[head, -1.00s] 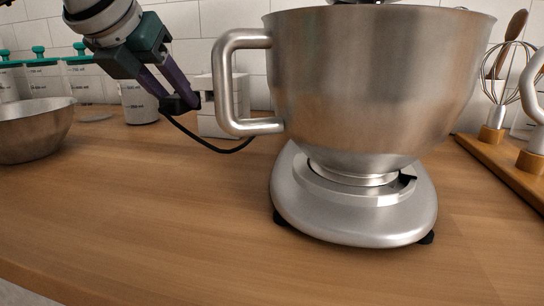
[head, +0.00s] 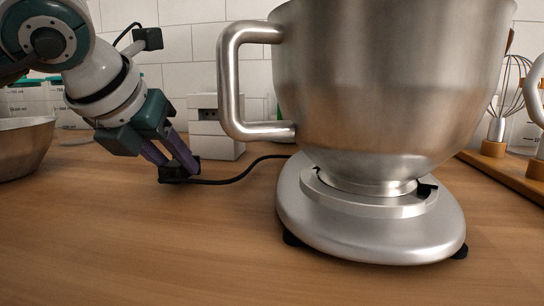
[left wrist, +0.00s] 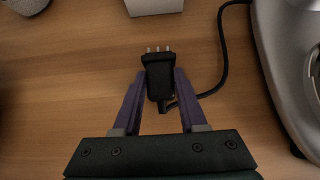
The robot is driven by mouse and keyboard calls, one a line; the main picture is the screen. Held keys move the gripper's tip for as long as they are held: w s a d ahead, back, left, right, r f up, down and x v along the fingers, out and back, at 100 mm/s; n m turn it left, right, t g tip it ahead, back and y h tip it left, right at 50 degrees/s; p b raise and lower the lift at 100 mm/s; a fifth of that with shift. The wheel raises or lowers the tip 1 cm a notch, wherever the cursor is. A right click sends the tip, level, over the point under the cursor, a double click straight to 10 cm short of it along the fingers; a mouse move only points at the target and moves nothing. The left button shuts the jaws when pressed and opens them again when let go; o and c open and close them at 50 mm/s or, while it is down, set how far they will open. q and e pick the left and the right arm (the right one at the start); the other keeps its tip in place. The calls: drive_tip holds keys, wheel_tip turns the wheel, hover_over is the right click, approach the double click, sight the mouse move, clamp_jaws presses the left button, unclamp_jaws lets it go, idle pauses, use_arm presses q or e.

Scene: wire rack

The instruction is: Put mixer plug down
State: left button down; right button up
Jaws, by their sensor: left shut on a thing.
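The black mixer plug (left wrist: 158,78) is between the purple fingers of my left gripper (left wrist: 157,92) in the left wrist view, with its metal prongs pointing away from the gripper. In the head view, my left gripper (head: 180,168) is shut on the plug (head: 172,174), low by the wooden counter left of the mixer. I cannot tell whether the plug touches the counter. The black cord (head: 240,174) runs from the plug to the silver mixer (head: 370,225). My right gripper is not in view.
A white socket block (head: 218,135) stands behind the plug, apart from it. A metal bowl (head: 22,150) is at the left. A wooden stand with a whisk (head: 497,130) is at the right. The front left counter (head: 120,240) is clear.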

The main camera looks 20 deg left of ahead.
use_arm(q)
drive_tip(key=shift+f+b, duration=0.35)
drive_tip(key=shift+b, duration=0.05)
drive_tip(key=shift+c, duration=2.3)
unclamp_jaws()
drive_tip(key=shift+r, duration=0.1)
drive_tip(key=shift+r+p, duration=0.25)
drive_tip(key=shift+p, duration=0.2)
drive_tip(key=shift+r+p, duration=0.5)
drive_tip(key=shift+p, duration=0.1)
drive_tip(key=v, duration=1.1)
drive_tip(key=shift+s+p, duration=0.35)
drive_tip(key=shift+p, duration=0.1)
drive_tip(key=shift+r, duration=0.1)
